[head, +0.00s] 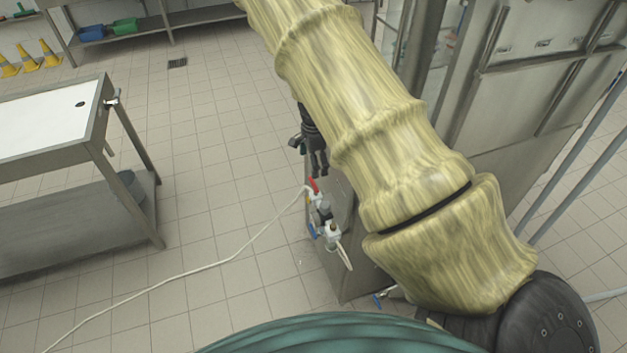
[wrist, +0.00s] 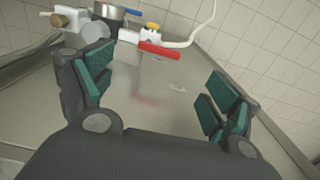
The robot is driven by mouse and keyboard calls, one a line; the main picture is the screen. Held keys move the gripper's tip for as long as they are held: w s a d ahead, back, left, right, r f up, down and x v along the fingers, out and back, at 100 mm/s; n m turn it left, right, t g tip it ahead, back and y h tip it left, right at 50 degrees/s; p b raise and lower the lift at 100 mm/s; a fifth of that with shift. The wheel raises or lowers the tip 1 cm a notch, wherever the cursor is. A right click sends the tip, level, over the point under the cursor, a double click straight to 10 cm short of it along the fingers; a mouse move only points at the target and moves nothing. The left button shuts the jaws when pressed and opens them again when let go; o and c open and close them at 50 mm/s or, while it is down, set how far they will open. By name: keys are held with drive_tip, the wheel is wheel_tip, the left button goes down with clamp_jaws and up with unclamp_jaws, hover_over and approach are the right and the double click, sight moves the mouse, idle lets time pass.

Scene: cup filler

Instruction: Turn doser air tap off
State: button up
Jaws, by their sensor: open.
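A tap with a red lever (head: 314,184) sits on the air fittings at the side of the steel machine cabinet (head: 345,262). Its red lever also shows in the wrist view (wrist: 159,50), beyond the fingers and slightly left of the middle. No label tells which tap is the doser air tap. My gripper (head: 318,168) is just above the red lever in the head view. In the wrist view my gripper (wrist: 157,92) is open, with empty space between its green-padded fingers. The lever looks clear of both fingers. My forearm hides part of the machine.
A white hose (head: 235,255) runs from the fittings across the floor. A blue lever (head: 313,231) sits lower on the fittings, and another blue-handled tap (head: 378,300) is near the cabinet base. A steel table (head: 100,118) stands left.

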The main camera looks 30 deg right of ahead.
sight(314, 183)
drive_tip(key=shift+f+p, duration=1.4)
drive_tip(key=shift+f, duration=3.1)
drive_tip(key=c, duration=1)
